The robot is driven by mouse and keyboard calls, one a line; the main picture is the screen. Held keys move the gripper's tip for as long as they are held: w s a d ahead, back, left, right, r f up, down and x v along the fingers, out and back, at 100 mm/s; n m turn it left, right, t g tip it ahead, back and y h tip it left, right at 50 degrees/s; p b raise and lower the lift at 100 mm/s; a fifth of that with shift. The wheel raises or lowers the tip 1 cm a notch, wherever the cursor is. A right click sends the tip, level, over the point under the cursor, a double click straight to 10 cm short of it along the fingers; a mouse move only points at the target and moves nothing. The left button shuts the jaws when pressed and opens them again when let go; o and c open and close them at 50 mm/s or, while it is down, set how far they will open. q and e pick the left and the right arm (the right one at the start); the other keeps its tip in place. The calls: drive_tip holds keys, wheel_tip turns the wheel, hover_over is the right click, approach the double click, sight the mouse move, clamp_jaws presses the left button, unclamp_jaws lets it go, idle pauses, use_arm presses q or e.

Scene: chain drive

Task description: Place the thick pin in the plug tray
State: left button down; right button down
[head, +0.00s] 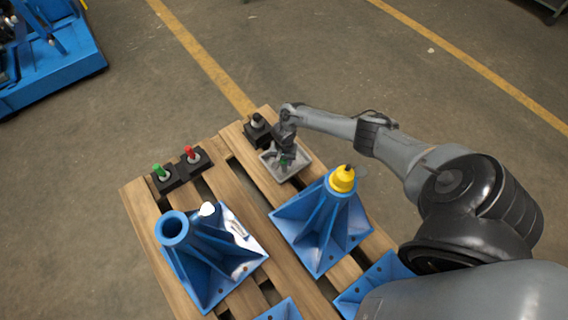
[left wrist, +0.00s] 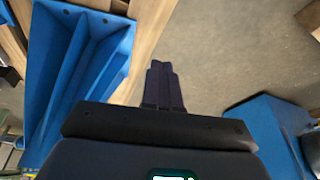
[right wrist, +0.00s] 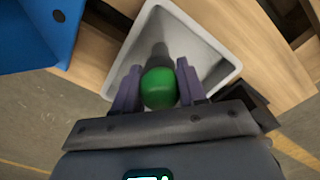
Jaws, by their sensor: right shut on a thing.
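My right gripper (head: 285,158) is over the light grey plug tray (head: 277,173) near the pallet's far end. In the right wrist view its two fingers (right wrist: 158,88) are shut on a pin with a round green head (right wrist: 159,90), taken here as the thick pin. The pin's grey shaft points away from the camera, toward the inside of the tray (right wrist: 206,45); I cannot tell whether its tip touches the bottom. My left gripper is not seen in the head view. In the left wrist view its fingers (left wrist: 163,85) are together and empty.
A green pin (head: 158,170) and a red pin (head: 189,153) stand in black holders left on the pallet (head: 180,208). A black holder (head: 257,133) stands behind the tray. Blue brackets (head: 208,262) fill the near side, one with a yellow cap (head: 342,179).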

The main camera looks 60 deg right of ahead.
drive_tip(key=shift+f, duration=0.2)
drive_tip(key=c, duration=0.6)
unclamp_jaws()
drive_tip(key=shift+f, duration=0.1)
drive_tip(key=shift+c, duration=0.2)
drive_tip(key=shift+r, duration=0.4)
wheel_tip(320, 180, up, 10)
drive_tip(key=p, duration=0.8)
drive_tip(key=shift+p, duration=0.3)
drive_tip(key=shift+r+p, duration=0.6)
drive_tip(key=shift+r, duration=0.15)
